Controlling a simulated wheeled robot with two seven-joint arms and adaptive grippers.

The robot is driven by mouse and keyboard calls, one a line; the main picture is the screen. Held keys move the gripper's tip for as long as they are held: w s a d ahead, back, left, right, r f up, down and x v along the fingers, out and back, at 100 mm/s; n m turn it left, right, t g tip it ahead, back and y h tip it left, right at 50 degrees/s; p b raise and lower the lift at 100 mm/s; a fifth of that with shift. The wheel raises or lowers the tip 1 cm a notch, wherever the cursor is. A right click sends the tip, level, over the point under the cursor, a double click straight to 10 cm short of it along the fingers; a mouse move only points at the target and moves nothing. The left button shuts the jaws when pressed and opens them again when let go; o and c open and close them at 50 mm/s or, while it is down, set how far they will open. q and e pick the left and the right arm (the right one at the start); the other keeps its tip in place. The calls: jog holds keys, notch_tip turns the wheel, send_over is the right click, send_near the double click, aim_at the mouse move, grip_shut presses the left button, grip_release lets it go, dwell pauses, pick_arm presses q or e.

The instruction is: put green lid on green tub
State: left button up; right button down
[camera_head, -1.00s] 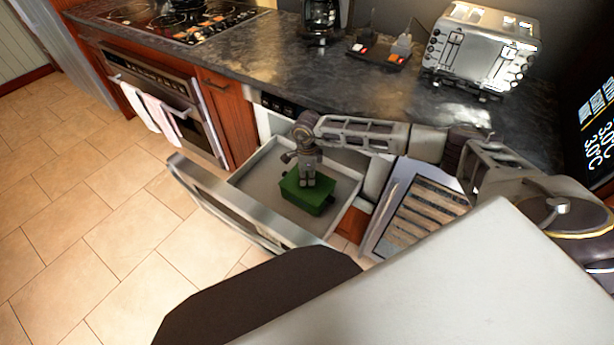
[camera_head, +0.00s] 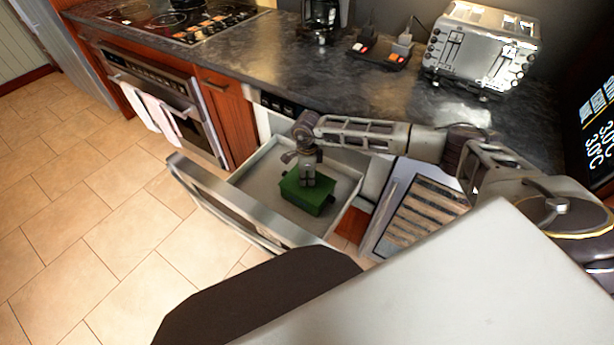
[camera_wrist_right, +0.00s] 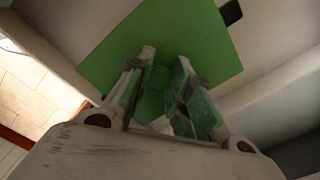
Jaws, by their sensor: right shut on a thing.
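The green lid (camera_wrist_right: 195,42) is a flat square with a small knob that shows between my right fingers in the right wrist view. The green tub (camera_head: 304,199) stands inside the open drawer (camera_head: 250,188). My right gripper (camera_head: 309,184) points down over the tub, and it also shows in the right wrist view (camera_wrist_right: 160,100). It is shut on the lid's knob. The lid lies over the tub, its top and the tub's side looking like one green block. I cannot tell whether the lid is fully seated. My left gripper is not in view.
The drawer's front panel (camera_head: 235,208) and side walls surround the tub, with bare drawer floor to its left and behind. Above is the dark countertop (camera_head: 270,65) with a toaster (camera_head: 484,48). A slatted rack (camera_head: 422,213) stands right of the drawer.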

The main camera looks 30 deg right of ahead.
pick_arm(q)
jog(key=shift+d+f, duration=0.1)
pick_arm(e)
jog(key=shift+f, duration=0.1)
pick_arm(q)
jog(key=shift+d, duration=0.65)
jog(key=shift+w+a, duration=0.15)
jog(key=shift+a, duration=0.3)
pick_arm(e)
jog(key=shift+f, duration=0.1)
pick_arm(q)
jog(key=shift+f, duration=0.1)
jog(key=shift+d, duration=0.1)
pick_arm(e)
jog(key=c, duration=1.2)
grip_release()
jog(key=shift+o, duration=0.4)
